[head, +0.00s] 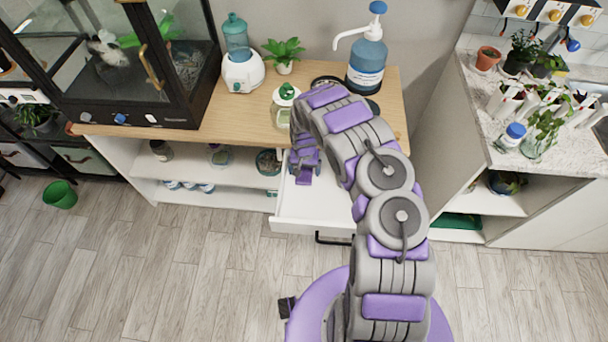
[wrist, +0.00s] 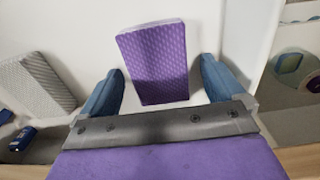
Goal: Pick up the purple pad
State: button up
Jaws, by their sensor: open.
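The purple pad (wrist: 155,62) is a textured block in the wrist view, lying slightly tilted on a white surface. My gripper (wrist: 161,72) is open, with one blue finger at each side of the pad. Gaps show between the pad and both fingers, so it is not gripped. In the head view my gripper (head: 305,163) hangs down over the open white drawer (head: 325,212). The arm hides part of the drawer there, and I cannot clearly tell the pad from my purple gripper parts.
A grey textured pad (wrist: 38,82) and a small dark blue item (wrist: 22,138) lie left in the wrist view. The wooden top (head: 220,125) above the drawer holds a green-lidded jar (head: 284,108) and a blue pump bottle (head: 367,62).

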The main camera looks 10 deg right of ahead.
aim_at(304, 171)
jog(key=shift+c, duration=0.2)
jog(key=c, duration=1.1)
jog(key=shift+r, duration=0.15)
notch_tip(304, 171, up, 18)
jog(key=p, duration=0.4)
